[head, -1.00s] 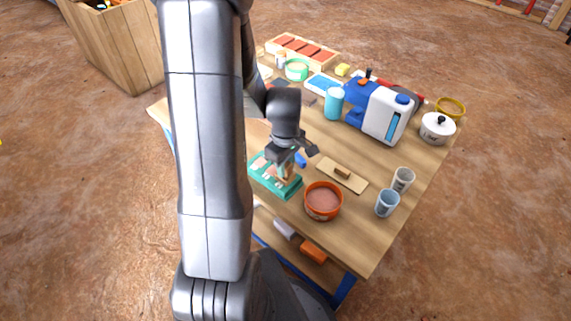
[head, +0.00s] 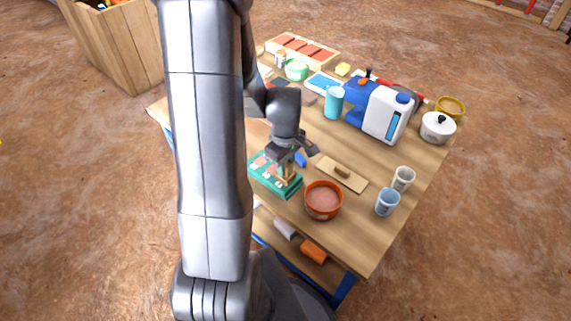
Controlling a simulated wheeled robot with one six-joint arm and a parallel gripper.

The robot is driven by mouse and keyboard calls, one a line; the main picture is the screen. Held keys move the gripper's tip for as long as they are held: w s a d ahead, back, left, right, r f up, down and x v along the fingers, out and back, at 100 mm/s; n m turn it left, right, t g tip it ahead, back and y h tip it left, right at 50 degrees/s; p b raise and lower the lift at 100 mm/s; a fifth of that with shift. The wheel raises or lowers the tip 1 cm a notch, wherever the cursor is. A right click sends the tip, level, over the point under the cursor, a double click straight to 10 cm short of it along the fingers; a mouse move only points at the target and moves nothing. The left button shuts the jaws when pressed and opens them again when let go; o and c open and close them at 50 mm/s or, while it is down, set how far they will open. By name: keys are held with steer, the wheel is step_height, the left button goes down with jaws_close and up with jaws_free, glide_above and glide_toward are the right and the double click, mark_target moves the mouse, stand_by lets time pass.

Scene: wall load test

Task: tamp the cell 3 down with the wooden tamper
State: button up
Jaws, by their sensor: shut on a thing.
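The green tray of cells (head: 294,193) lies on the wooden table, partly hidden by my arm. Several cells show pinkish fill, and I cannot tell for sure which is cell 3. My gripper (head: 287,162) points down over the tray's right part. It is shut on the wooden tamper (head: 286,177), whose light wood shows below the jaws. The tamper is upright, over or in a cell near the tray's right end. I cannot tell whether its foot touches the fill.
An orange bowl of pinkish material (head: 323,200) stands just right of the tray. A wooden float (head: 342,174), two cups (head: 387,202), a blue-and-white machine (head: 380,110) and a white lidded pot (head: 437,128) stand farther right. The table's front right is clear.

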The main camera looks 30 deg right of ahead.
steer(key=shift+r+p, duration=2.85)
steer(key=shift+r, duration=0.65)
